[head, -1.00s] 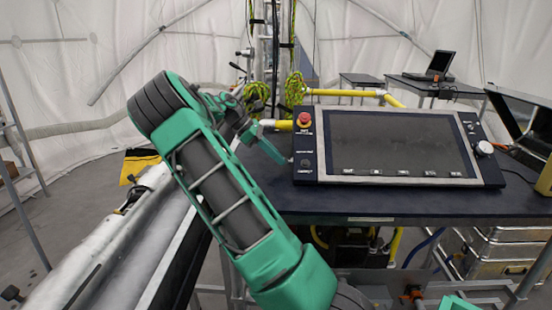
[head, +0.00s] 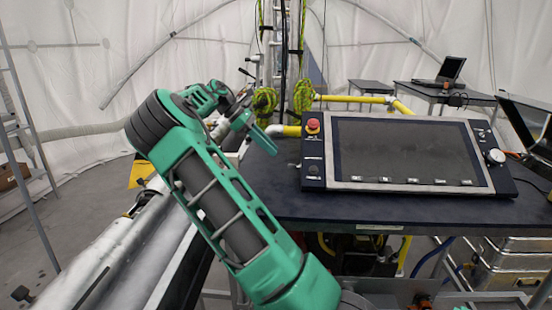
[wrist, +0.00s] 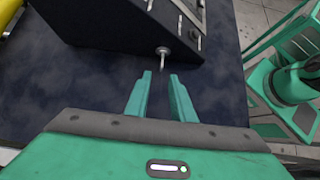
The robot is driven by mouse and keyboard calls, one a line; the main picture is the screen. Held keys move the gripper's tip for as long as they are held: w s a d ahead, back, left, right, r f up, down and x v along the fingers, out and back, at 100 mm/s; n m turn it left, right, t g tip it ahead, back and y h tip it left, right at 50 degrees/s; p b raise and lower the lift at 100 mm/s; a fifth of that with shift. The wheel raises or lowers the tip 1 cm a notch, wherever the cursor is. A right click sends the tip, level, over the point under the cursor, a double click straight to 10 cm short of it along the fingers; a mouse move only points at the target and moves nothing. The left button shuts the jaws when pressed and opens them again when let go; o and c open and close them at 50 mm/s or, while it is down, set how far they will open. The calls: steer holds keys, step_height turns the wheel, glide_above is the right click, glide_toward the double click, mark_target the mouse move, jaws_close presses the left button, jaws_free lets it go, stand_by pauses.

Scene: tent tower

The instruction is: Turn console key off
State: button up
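The console (head: 411,150) is a dark slanted unit with a large screen, standing on a dark table. A small dark round switch (head: 313,170) shows low on its left panel, below the red emergency button (head: 312,125). In the wrist view, a small metal key (wrist: 163,54) sticks out from the edge of the console (wrist: 115,28). My gripper (wrist: 160,75) is open and empty, its two teal fingers just short of the key and apart from it. In the head view my gripper (head: 268,147) is left of the console. The key's turn angle is unclear.
The dark tabletop (head: 380,208) is clear in front of the console. Yellow pipes (head: 350,98) run behind it. A laptop (head: 444,74) stands on a rear table. A silvery rail (head: 110,255) lies left of my arm, and metal cases (head: 510,262) stand lower right.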

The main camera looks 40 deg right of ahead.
steer(key=shift+v, duration=1.4)
